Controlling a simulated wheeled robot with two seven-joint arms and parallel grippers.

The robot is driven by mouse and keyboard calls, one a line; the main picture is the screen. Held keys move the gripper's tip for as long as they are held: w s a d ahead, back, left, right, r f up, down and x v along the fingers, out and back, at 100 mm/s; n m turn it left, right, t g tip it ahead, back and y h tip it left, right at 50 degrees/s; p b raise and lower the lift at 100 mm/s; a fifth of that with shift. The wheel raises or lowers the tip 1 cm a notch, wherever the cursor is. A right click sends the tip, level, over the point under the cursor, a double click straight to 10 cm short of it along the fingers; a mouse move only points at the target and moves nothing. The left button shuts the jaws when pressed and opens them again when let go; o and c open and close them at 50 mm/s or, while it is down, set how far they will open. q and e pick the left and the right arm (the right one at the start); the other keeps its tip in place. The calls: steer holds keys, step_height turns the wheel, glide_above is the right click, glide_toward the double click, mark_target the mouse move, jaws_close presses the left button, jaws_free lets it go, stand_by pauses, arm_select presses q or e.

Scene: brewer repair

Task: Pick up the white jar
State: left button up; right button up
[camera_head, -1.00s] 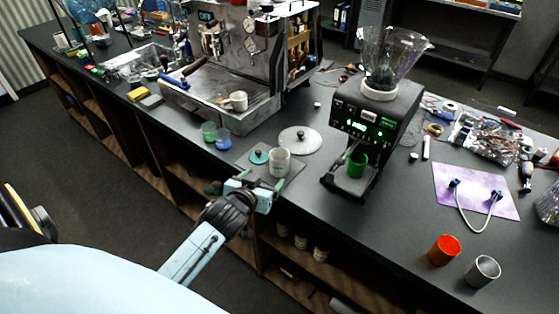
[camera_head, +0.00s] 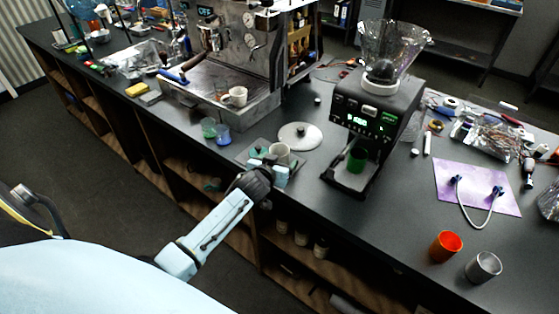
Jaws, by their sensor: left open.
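The white jar (camera_head: 280,151) stands upright on a dark mat (camera_head: 246,155) near the counter's front edge. My left gripper (camera_head: 268,167) comes up from below and is open, right at the near side of the jar. Its fingers hide the jar's lower part, so I cannot tell whether they touch it. My right gripper is not in view.
A round pale lid (camera_head: 299,136) lies behind the jar.

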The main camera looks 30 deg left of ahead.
arm_select(q)
steer(key=shift+w+a+f, duration=0.15)
steer(key=shift+w+f, duration=0.05)
steer(key=shift+w, duration=0.4)
steer(key=c, duration=1.2)
